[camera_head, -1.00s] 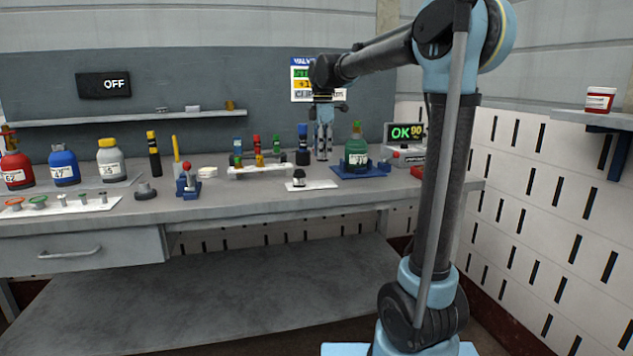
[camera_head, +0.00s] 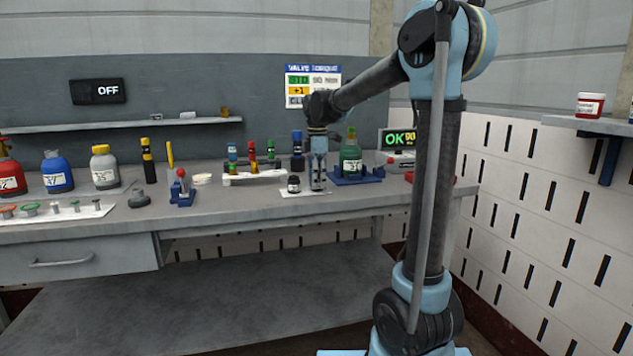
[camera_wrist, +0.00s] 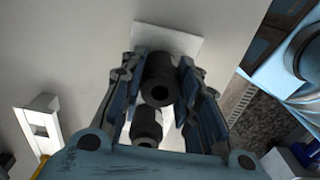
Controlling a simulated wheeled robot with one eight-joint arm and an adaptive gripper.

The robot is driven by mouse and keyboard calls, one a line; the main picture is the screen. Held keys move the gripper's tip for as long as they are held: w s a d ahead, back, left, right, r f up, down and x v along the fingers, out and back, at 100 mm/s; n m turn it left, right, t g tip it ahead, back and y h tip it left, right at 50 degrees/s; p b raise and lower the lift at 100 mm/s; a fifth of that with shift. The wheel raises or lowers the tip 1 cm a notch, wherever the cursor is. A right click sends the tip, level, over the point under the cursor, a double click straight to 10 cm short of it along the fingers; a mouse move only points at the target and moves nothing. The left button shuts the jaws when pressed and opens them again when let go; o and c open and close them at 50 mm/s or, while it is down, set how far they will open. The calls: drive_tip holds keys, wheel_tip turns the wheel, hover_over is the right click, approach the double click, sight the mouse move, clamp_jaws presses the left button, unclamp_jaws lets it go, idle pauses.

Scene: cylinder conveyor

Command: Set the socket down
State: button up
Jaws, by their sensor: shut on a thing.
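My gripper (camera_head: 318,186) is low over the right part of a small white mat (camera_head: 312,192) on the bench. In the wrist view, its fingers (camera_wrist: 158,85) are shut on a dark cylindrical socket (camera_wrist: 160,80) with a round hole in its end. The white mat (camera_wrist: 180,43) shows behind the socket. I cannot tell whether the held socket touches the mat. A second dark piece (camera_head: 293,184) stands on the mat just left of my gripper; it also shows between the fingers in the wrist view (camera_wrist: 147,126).
A green bottle (camera_head: 351,160) on a blue base (camera_head: 357,178) stands close on the right. A white rack (camera_head: 255,178) with coloured tools is behind left. A blue fixture with a red knob (camera_head: 182,190) stands further left. The bench front (camera_head: 250,214) is clear.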

drive_tip(key=o, duration=1.1)
wheel_tip(320, 180, up, 12)
drive_tip(key=shift+r, duration=0.1)
drive_tip(key=s+d+f+m+t, duration=0.1)
drive_tip(key=s+d+f+m, duration=0.95)
drive_tip(key=s+d, duration=0.45)
drive_tip(key=s+d+f+m, duration=0.1)
drive_tip(key=s+f+m, duration=0.2)
drive_tip(key=s+f, duration=0.2)
drive_tip(key=s+d+f+m, duration=0.2)
drive_tip(key=s+f+m, duration=0.2)
drive_tip(key=s+f, duration=0.2)
drive_tip(key=s+d+f+m+t, duration=0.1)
drive_tip(key=s+d+f+m, duration=0.1)
drive_tip(key=s+f, duration=0.4)
drive_tip(key=shift+d+f+m, duration=0.15)
drive_tip(key=shift+f+m, duration=0.25)
drive_tip(key=shift+f, duration=0.4)
drive_tip(key=shift+d+f+m, duration=0.1)
drive_tip(key=shift+f+m, duration=0.25)
drive_tip(key=shift+f, duration=0.45)
